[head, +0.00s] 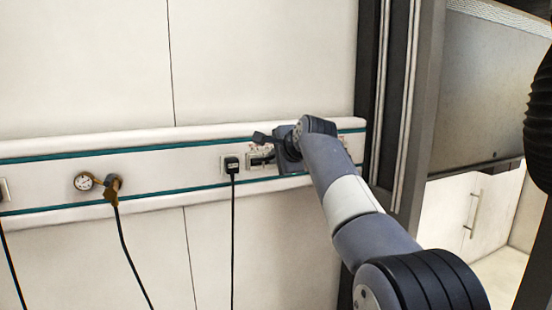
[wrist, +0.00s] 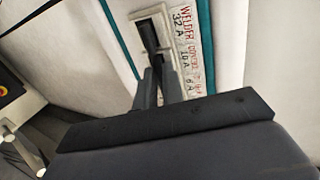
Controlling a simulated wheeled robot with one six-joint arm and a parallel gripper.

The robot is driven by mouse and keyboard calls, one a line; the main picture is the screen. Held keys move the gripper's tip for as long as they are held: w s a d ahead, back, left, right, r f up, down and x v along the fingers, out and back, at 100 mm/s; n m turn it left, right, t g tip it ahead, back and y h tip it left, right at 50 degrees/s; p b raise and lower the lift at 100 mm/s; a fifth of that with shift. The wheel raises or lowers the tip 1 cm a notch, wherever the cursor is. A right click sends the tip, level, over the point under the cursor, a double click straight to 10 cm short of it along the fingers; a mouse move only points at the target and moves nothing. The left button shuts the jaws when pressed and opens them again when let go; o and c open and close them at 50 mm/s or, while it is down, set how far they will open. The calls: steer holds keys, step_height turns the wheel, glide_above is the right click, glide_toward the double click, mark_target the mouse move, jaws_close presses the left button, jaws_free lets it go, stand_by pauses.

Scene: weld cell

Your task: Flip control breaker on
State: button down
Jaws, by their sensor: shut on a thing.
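The breaker panel (head: 256,160) is a small box on the wall rail, partly behind my gripper (head: 270,158) in the head view. In the wrist view, the breaker panel (wrist: 137,17) has a pale frame around a dark breaker row (wrist: 150,36). Its handwritten label (wrist: 187,42) reads WELDER, CONTROL and a third word hard to read, with 32A, 10A and 6A. My gripper (wrist: 158,72) reaches the row beside the 10A mark, its fingers close together and shut on the control breaker. The fingertips hide the lever, so its position cannot be told.
A black plug (head: 232,164) with a hanging cable sits just left of the panel. A pressure gauge (head: 84,181) with a brass fitting is further left on the rail (head: 165,166). A dark upright frame (head: 408,110) stands close on the right of my arm.

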steer(key=c, duration=1.6)
jaws_free()
steer(key=shift+o, duration=0.2)
steer(key=b+v, duration=0.3)
steer(key=v, duration=0.8)
steer(key=shift+w, duration=0.1)
steer(key=p+x, duration=0.3)
steer(key=x, duration=0.8)
steer(key=shift+s, duration=0.2)
